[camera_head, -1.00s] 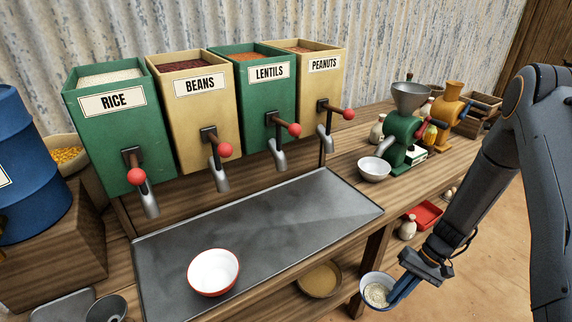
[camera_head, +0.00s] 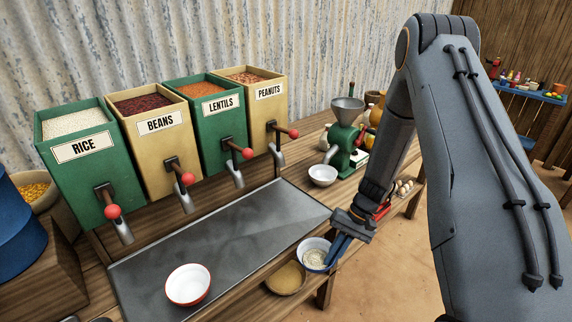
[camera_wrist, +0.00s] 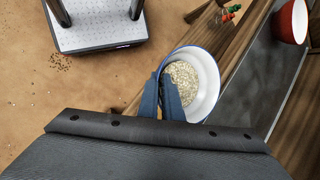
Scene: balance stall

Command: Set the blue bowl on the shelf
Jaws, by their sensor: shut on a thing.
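The blue bowl (camera_head: 303,249) has a blue rim and white inside, with pale grain in it. My gripper (camera_head: 335,256) is shut on its near right rim, and the bowl looks about upright. In the wrist view the blue fingers (camera_wrist: 170,98) pinch the left side of the bowl (camera_wrist: 207,82). A blue shelf (camera_head: 534,92) with small bottles and pots is on the far right wall.
A red bowl (camera_head: 188,285) stands on the metal tray (camera_head: 232,235). A white bowl (camera_head: 322,175) and green mill (camera_head: 341,152) stand on the counter.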

